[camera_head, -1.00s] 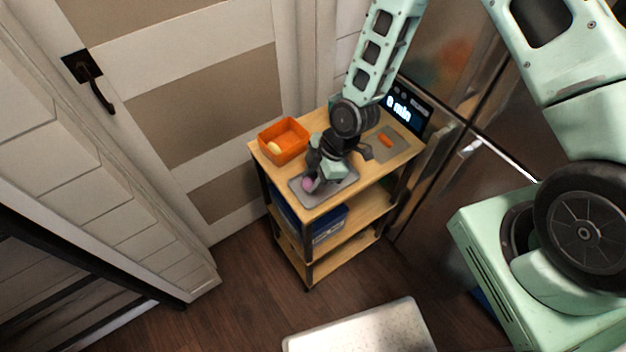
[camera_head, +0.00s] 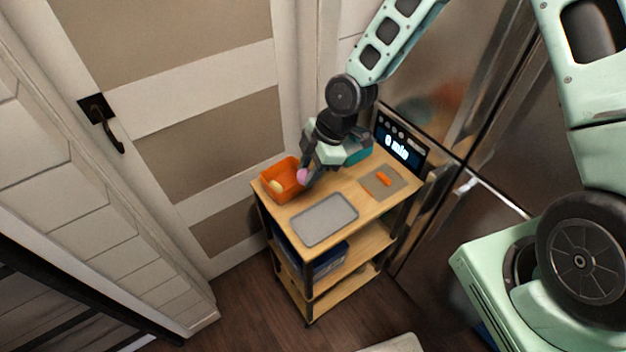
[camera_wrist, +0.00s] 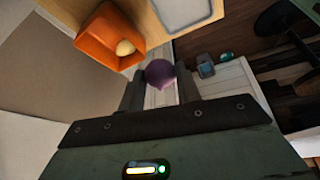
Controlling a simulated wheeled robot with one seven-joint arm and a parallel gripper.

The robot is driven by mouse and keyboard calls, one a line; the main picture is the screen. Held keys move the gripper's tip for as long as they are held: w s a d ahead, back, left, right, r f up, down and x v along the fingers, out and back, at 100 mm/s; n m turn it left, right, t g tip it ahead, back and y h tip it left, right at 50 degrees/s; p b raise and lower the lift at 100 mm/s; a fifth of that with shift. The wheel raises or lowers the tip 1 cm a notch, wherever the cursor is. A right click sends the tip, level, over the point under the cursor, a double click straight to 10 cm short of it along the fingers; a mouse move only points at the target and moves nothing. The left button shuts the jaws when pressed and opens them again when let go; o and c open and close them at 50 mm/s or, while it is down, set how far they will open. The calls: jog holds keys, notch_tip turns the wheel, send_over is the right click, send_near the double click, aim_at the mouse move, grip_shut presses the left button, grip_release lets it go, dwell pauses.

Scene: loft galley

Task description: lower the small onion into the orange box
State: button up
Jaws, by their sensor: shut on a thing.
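The small onion (camera_head: 303,175) is purple-pink and sits between the fingertips of my gripper (camera_head: 306,170). It also shows in the wrist view (camera_wrist: 160,73), with a finger on each side. The orange box (camera_head: 291,194) stands on the far left corner of the cart top, open at the top. In the head view the onion is at the box's right side; I cannot tell its exact height over the rim. In the wrist view the box (camera_wrist: 92,50) is apart from the onion, up and to the left. A pale yellowish item (camera_head: 276,186) lies inside the box.
A grey tray (camera_head: 324,220) lies empty on the wooden cart top (camera_head: 350,190). A grey-brown mat (camera_head: 395,182) with an orange piece (camera_head: 384,179) is at the right. A display panel (camera_head: 400,143) stands behind, near a steel fridge (camera_head: 490,215).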

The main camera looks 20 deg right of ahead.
jog(key=w+r, duration=0.1)
jog(key=w, duration=0.3)
jog(key=b, duration=0.2)
send_over(297, 161)
jog(key=s, duration=0.3)
notch_tip(297, 161, down, 4)
jog(key=shift+d+f, duration=0.1)
jog(key=shift+f, duration=0.15)
jog(key=shift+a, duration=0.35)
jog(key=shift+f+b, duration=1.9)
jog(key=shift+f, duration=0.65)
jog(key=shift+f+b, duration=0.85)
jog(key=shift+f, duration=0.25)
